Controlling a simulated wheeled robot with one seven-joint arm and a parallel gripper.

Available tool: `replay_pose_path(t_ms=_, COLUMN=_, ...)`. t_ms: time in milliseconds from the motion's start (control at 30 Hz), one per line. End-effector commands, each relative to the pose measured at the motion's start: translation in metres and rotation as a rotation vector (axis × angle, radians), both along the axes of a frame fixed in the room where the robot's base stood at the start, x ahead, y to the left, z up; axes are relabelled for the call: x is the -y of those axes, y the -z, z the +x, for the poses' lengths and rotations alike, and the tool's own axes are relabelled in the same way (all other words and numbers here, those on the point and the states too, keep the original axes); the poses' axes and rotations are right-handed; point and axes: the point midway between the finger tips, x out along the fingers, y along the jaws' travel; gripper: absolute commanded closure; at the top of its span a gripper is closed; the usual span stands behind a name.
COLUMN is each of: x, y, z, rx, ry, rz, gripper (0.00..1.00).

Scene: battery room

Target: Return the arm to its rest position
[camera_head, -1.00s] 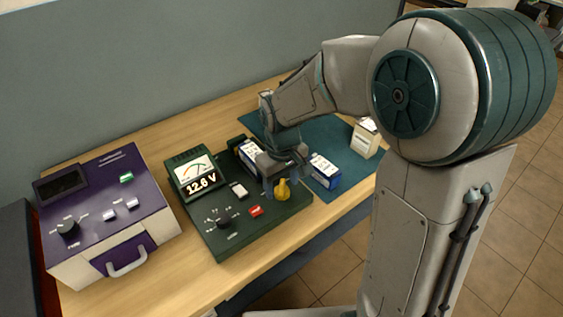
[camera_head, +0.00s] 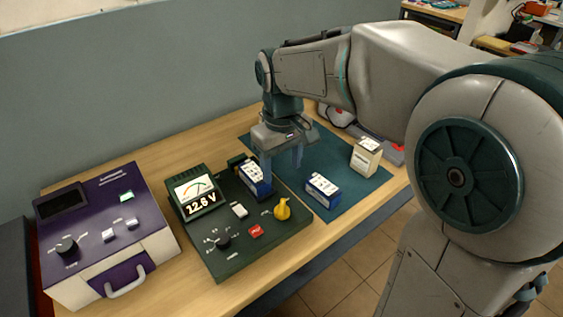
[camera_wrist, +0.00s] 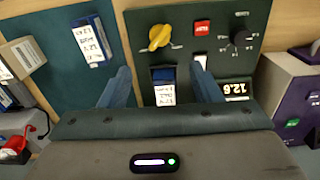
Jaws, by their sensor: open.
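My gripper (camera_head: 283,170) is open and empty, pointing down above the workbench. It hangs above the green tester (camera_head: 250,243) and the mat, clear of the yellow knob. Its two blue-grey fingers also show in the wrist view (camera_wrist: 160,70), spread apart. A blue and white battery (camera_head: 256,180) sits at the tester's back edge; in the wrist view (camera_wrist: 163,85) it shows between the fingers. The tester has a yellow knob (camera_head: 283,209), a red button (camera_head: 256,231) and a lit voltage display (camera_head: 200,203). My upper arm fills the right side of the head view.
A second blue battery (camera_head: 322,190) and a cream battery (camera_head: 366,157) stand on the teal mat (camera_head: 340,207). A purple and cream charger (camera_head: 105,232) stands at the left. A grey wall (camera_head: 130,100) rises behind the bench. Red and black parts lie beyond the mat.

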Motion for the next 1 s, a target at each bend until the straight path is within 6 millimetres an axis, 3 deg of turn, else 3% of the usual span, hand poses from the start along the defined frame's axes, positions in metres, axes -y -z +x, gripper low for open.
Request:
replay_pose_path(t_ms=233, x=0.002, y=0.000, z=-0.001, rx=0.003, ry=0.005, rz=-0.001, gripper=0.42)
replay_pose_path(t_ms=367, x=0.017, y=-0.001, z=-0.012, rx=0.029, ry=0.060, rz=-0.005, gripper=0.42)
replay_pose_path(t_ms=700, x=0.097, y=0.013, z=-0.090, rx=0.179, ry=0.412, rz=0.025, gripper=0.42)
replay_pose_path(t_ms=867, x=0.116, y=0.025, z=-0.118, rx=0.226, ry=0.530, rz=0.056, gripper=0.42)
replay_pose_path(t_ms=1000, x=0.122, y=0.032, z=-0.128, rx=0.244, ry=0.579, rz=0.071, gripper=0.42)
